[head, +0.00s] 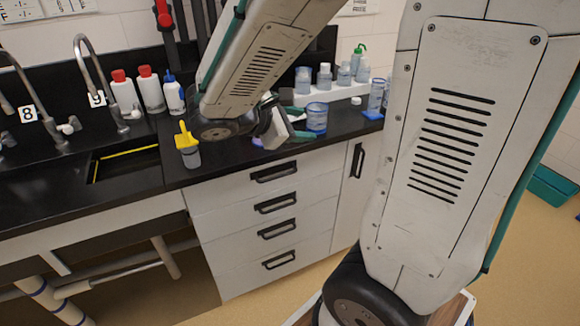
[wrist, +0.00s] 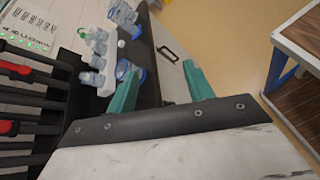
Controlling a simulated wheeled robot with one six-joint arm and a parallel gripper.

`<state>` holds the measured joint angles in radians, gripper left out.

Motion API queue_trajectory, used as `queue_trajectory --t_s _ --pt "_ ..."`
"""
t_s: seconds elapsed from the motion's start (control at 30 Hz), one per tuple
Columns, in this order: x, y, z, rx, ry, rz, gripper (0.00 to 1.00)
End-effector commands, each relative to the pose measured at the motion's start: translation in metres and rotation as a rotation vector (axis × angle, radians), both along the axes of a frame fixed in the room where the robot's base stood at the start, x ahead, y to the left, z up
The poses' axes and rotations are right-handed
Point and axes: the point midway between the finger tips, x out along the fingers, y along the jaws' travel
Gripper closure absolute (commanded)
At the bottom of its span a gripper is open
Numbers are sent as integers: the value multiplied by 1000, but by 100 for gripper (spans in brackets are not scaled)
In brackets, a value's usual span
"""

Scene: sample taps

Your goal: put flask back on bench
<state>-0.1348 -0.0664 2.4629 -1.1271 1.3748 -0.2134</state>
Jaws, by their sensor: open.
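My gripper (head: 302,124) is open, with its teal fingers apart just over the front edge of the black bench (head: 225,165). In the wrist view my gripper (wrist: 160,82) has nothing between its fingers; the bench edge and a white drawer front show beyond them. A clear vessel with blue bands (head: 317,117) stands on the bench just past the fingers. It seems to show in the wrist view too (wrist: 123,68), beside the left finger. I cannot tell for sure which vessel is the flask. A bluish patch (head: 258,143) is mostly hidden under my gripper.
A small clear container with a yellow top (head: 187,146) stands near the sink opening. Red-capped bottles (head: 124,94) and a blue-capped bottle (head: 173,95) stand behind. A white tray (head: 345,92) holds several bottles. White drawers (head: 270,210) lie below. A wooden-topped table (wrist: 300,90) stands at right.

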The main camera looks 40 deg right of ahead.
Motion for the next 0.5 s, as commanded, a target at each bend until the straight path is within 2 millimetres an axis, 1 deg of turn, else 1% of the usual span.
queue_trajectory --t_s 0.03,0.1,0.17,0.2,0.33,0.4,0.5 --pt "-23 3 5 86 -79 -88 48" --pt "-49 13 5 214 -178 -208 48" --pt "-70 25 5 324 -262 -308 48" --pt "-82 35 5 402 -319 -371 48" --pt "-111 72 7 649 -491 -560 48" --pt "-121 91 10 769 -567 -644 48" --pt "-129 115 16 908 -647 -731 48"
